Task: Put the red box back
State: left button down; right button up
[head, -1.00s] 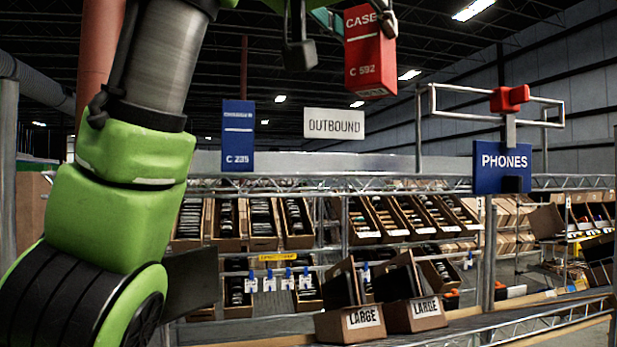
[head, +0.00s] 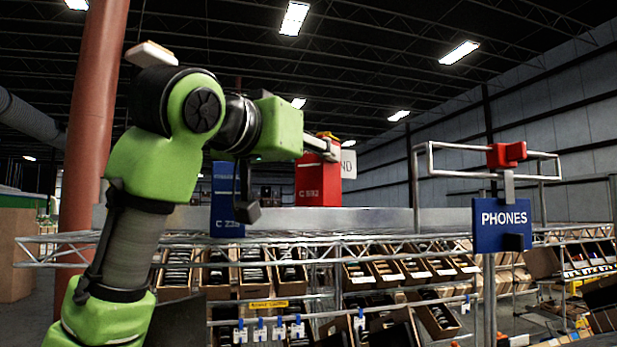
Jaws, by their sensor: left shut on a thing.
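The red box (head: 318,192), marked C 592, is upright in the head view. It stands just right of the blue box (head: 227,200), marked C 225, at the height of the rack's top. My left gripper (head: 292,178) is shut on the red box near its upper part. I cannot tell whether the red box touches the rack top. My right gripper is not in view.
The rack's top shelf (head: 385,222) runs behind, with bins of phones below it. An OUTBOUND sign (head: 348,164) is partly hidden behind the red box. A blue PHONES sign (head: 502,226) on a post with a metal frame stands at the right.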

aim_at(304, 183)
pick_arm(q)
jog(key=shift+w+a+f, duration=0.15)
jog(key=shift+w+f, duration=0.2)
jog(key=shift+f, duration=0.05)
jog(key=f, duration=0.1)
jog(key=f+p, duration=0.1)
jog(key=shift+w+a+f, duration=0.1)
jog(key=shift+w+f, duration=0.1)
jog(key=shift+f, duration=0.55)
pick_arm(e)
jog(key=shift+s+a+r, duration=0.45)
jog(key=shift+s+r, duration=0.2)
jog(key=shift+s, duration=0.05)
pick_arm(q)
jog(key=shift+s, duration=0.1)
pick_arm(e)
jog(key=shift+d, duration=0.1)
pick_arm(q)
jog(key=shift+f, duration=0.2)
jog(key=c, duration=1.4)
grip_release()
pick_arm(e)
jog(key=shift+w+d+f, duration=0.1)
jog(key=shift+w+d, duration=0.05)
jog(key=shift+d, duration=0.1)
